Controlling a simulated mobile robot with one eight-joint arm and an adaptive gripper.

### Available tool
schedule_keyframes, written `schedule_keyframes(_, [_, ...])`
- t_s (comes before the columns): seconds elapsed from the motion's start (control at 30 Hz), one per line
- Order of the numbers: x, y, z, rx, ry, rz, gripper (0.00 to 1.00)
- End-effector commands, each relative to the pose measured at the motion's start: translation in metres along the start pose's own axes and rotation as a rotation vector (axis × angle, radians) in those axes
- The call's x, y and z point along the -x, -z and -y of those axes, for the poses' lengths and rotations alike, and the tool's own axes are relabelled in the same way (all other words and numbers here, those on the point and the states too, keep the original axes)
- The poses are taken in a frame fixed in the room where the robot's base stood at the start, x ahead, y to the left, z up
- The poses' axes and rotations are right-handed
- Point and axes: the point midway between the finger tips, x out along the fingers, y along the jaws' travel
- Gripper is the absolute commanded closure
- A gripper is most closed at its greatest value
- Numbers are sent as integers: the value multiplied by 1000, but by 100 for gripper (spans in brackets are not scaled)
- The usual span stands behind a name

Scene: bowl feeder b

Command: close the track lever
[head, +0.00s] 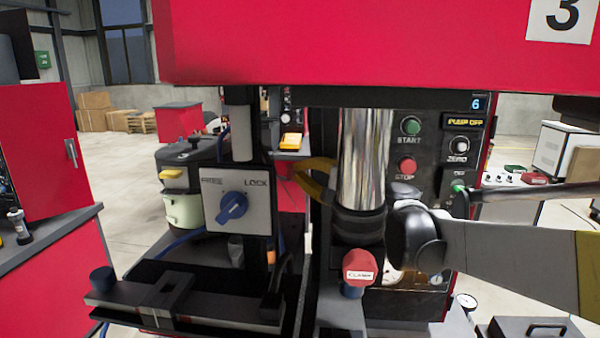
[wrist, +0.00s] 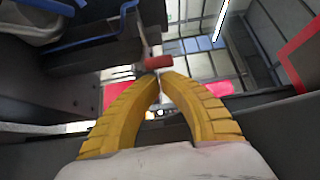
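No part is labelled as the track lever, and I cannot pick it out with certainty. In the wrist view a short red cylinder (wrist: 157,62) on a dark bracket lies just beyond my fingertips; I cannot tell whether they touch it. My gripper (wrist: 159,76) has its two yellow ribbed fingers brought together at the tips, with nothing visible held between them. In the head view my gripper (head: 298,176) is partly hidden behind the shiny column, its fingertips pointing left toward the FREE/LOCK plate.
The chrome column (head: 362,160) stands close in front of my gripper. A FREE/LOCK plate (head: 258,215) with a blue knob (head: 232,208) is to the left. A red CLAMP knob (head: 359,266) is below. A control panel (head: 425,130) is behind, and a red beam (head: 350,45) spans above.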

Motion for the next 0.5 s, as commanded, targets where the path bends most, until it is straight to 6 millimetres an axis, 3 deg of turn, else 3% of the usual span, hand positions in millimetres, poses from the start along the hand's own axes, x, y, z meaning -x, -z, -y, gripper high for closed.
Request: schedule_keyframes(0.5, [4,-6,0,0,0,1,100])
